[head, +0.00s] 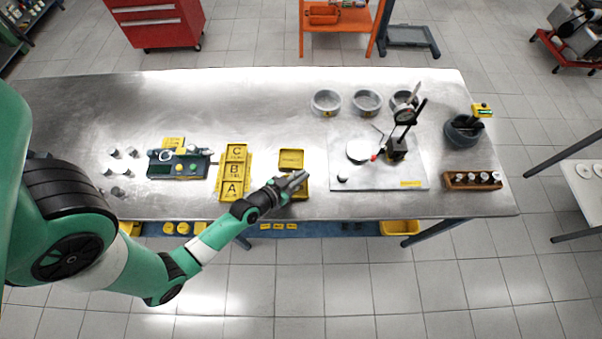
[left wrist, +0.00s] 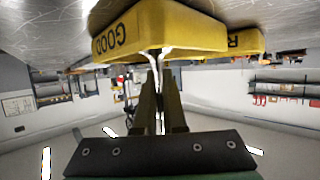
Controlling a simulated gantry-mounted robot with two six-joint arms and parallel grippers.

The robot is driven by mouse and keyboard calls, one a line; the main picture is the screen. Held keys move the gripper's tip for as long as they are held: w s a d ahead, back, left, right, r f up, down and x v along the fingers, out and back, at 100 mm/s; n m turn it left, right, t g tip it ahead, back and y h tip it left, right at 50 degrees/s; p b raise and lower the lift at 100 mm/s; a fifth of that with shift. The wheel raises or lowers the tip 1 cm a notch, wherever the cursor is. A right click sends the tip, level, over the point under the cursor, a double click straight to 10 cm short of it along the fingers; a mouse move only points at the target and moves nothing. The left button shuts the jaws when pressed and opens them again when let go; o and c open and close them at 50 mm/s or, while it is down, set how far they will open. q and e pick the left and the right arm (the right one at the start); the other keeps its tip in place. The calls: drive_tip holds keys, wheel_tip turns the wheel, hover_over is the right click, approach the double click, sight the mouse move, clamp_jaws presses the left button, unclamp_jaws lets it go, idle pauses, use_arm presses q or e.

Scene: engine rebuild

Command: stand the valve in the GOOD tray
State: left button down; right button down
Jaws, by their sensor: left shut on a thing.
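My left gripper (head: 298,181) is over the front of the small yellow trays near the table's front edge. In the left wrist view, which is upside down, the gripper (left wrist: 158,75) is shut on a thin, pale metal piece, the valve (left wrist: 153,56), at its fingertips. The yellow GOOD tray (left wrist: 112,42) is right at the fingertips, and the valve overlaps its edge. I cannot tell whether the valve touches the tray floor. In the head view the gripper covers much of this tray (head: 304,194) and hides the valve. My right gripper is out of view.
Another small yellow tray (head: 291,153) stands just behind. A yellow A, B, C rack (head: 234,172) is to the left, beside a dark green device (head: 180,166). A pale plate (head: 345,178) with a dial gauge stand (head: 397,149) is to the right. Bare table lies behind the trays.

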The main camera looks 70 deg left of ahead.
use_arm(q)
drive_tip(key=shift+f, duration=0.3)
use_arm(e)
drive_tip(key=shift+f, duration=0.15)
use_arm(q)
drive_tip(key=shift+f, duration=0.1)
drive_tip(key=c, duration=1)
unclamp_jaws()
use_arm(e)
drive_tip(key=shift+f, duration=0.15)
